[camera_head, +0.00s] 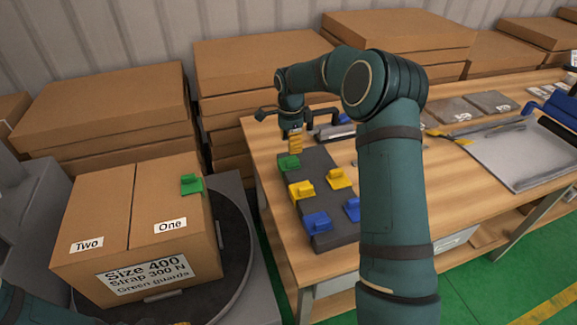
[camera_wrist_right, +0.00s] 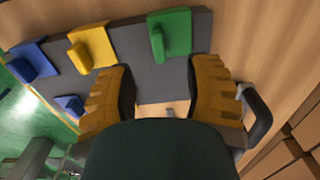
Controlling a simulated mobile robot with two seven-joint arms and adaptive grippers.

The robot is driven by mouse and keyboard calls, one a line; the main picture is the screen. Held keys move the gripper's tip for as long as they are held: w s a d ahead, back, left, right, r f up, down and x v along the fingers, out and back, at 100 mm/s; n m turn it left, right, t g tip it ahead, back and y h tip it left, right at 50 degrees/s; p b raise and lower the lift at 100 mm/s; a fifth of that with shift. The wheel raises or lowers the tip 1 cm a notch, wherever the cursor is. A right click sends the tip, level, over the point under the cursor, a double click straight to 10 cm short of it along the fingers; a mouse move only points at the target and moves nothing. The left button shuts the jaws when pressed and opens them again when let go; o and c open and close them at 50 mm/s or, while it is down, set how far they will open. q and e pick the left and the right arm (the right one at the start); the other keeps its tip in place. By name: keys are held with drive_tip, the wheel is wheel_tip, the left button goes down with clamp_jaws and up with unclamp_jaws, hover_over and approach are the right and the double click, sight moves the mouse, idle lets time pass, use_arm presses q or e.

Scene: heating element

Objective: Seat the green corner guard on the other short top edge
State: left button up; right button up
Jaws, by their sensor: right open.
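A green corner guard (camera_head: 289,163) lies at the far end of the dark grey tray (camera_head: 328,241) on the wooden bench. My right gripper (camera_head: 295,146) is above it, pointing down. In the right wrist view my right gripper (camera_wrist_right: 164,68) is open, and the green guard (camera_wrist_right: 172,36) shows ahead of the gap between its fingers, with nothing held. The cardboard box (camera_head: 100,215) has another green guard (camera_head: 191,184) on its far right top edge. Its labels read "One", "Two" and "Green guards". Of my left arm, only parts show at the lower left edge; its gripper is mostly cut off.
Yellow guards (camera_head: 338,179) and blue guards (camera_head: 316,222) share the tray; a yellow one (camera_wrist_right: 93,45) sits beside the green one. The box stands on a dark round turntable (camera_head: 236,240). Stacked cartons (camera_head: 255,65) line the wall.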

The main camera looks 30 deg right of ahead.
sight(290, 160)
wheel_tip(290, 160, down, 3)
drive_tip(key=shift+r, duration=0.1)
drive_tip(key=shift+a+f+b, duration=0.15)
drive_tip(key=shift+f+b, duration=0.65)
drive_tip(key=shift+f, duration=1.85)
drive_tip(key=shift+s, duration=0.1)
drive_tip(key=shift+r, duration=0.1)
drive_tip(key=shift+c, duration=0.4)
clamp_jaws()
